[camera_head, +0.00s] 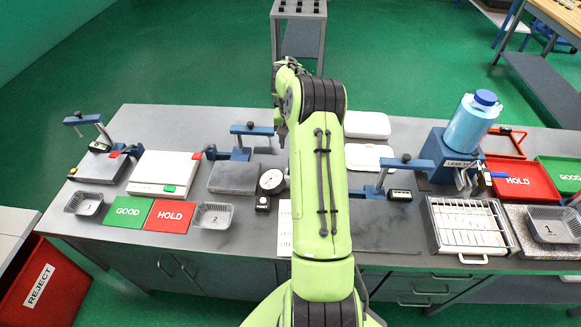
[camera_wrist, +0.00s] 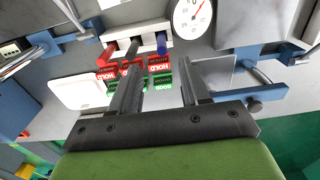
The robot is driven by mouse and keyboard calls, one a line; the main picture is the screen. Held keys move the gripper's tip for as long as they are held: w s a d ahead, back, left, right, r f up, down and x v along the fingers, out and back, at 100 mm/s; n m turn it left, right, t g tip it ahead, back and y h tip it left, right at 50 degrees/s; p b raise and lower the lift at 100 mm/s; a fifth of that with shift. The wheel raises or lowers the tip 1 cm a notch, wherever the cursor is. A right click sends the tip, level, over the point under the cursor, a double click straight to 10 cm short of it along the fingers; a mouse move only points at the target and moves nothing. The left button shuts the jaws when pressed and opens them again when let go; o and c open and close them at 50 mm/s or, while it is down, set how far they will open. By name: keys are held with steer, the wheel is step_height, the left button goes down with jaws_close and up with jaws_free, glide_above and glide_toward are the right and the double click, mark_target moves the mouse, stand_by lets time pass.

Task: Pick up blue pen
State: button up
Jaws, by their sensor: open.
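The blue pen (camera_wrist: 161,43) shows in the wrist view as a short blue cylinder at the right end of a white holder (camera_wrist: 150,32). A red pen (camera_wrist: 110,50) and a dark pen (camera_wrist: 132,48) stand beside it in the same holder. My gripper (camera_wrist: 158,70) is open and empty in the wrist view. Its fingers point toward the holder, and the blue pen appears beyond the gap between the fingertips, apart from them.
Red HOLD (camera_wrist: 160,59) and green GOOD labels lie close to the holder. A dial gauge (camera_wrist: 192,14) stands near it. Blue clamp stands (camera_head: 250,130) rise from the grey bench (camera_head: 150,118). A blue-capped bottle (camera_head: 470,122) stands at right, and a foil tray (camera_head: 213,216) lies at left.

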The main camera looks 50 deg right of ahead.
step_height(320, 180, down, 11)
steer(key=shift+w+r+p, duration=0.1)
steer(key=shift+w+p, duration=0.05)
steer(key=shift+p, duration=0.4)
jaws_close()
